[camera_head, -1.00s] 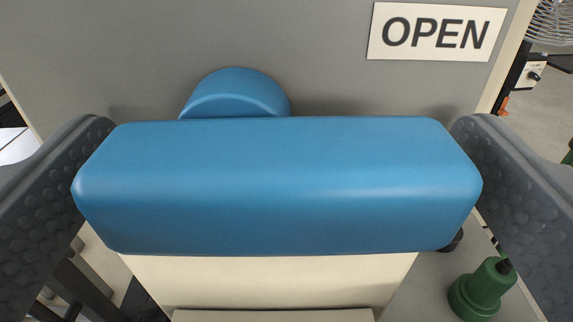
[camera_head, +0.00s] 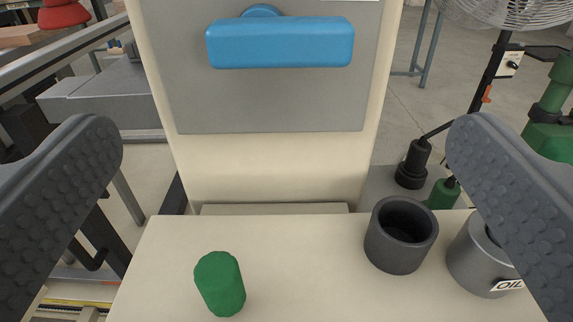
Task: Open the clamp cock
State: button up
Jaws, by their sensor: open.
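The clamp cock is a blue bar handle (camera_head: 282,43) on a round blue hub, mounted on the grey face plate (camera_head: 270,105) of a cream housing. It lies about level, at the top middle of the view. My gripper (camera_head: 285,135) is open and empty, with one dark grey finger at each side of the picture. The fingers are apart from the handle, which sits farther off and higher in the view. Only the bottom edge of a white label shows above the handle; its words are out of view.
On the cream ledge (camera_head: 165,270) below stand a green cylinder (camera_head: 220,284), a dark grey open cup (camera_head: 400,236) and a grey tin marked OIL (camera_head: 480,262), partly behind the right finger. A fan (camera_head: 500,12) and green equipment stand at the right. Grey machinery (camera_head: 110,95) is at the left.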

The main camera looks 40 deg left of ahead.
jog(key=shift+v, duration=0.8)
jog(key=w+d+r+t+h+b, duration=0.15)
jog(key=w+r+h, duration=0.3)
jog(key=r, duration=0.55)
jog(key=w+d+r+t+h, duration=0.1)
jog(key=w+d+r+h, duration=0.4)
jog(key=r, duration=0.6)
jog(key=s+a+r+m+h+b, duration=0.1)
jog(key=s+a+r+m+h, duration=0.1)
jog(key=r, duration=0.6)
jog(key=s+a+r+m+h, duration=0.1)
jog(key=s+r+m+h, duration=0.1)
jog(key=r, duration=0.6)
jog(key=s+a+r+m+g+y+b, duration=0.1)
jog(key=s+a+r, duration=0.5)
jog(key=s, duration=0.4)
jog(key=s+a+r+m+y+b, duration=0.1)
jog(key=s+a+r+m+y, duration=0.1)
jog(key=s+a+r, duration=0.4)
jog(key=s+r, duration=0.1)
jog(key=s, duration=0.3)
jog(key=shift+s+r+g, duration=0.25)
jog(key=shift+r+g, duration=0.1)
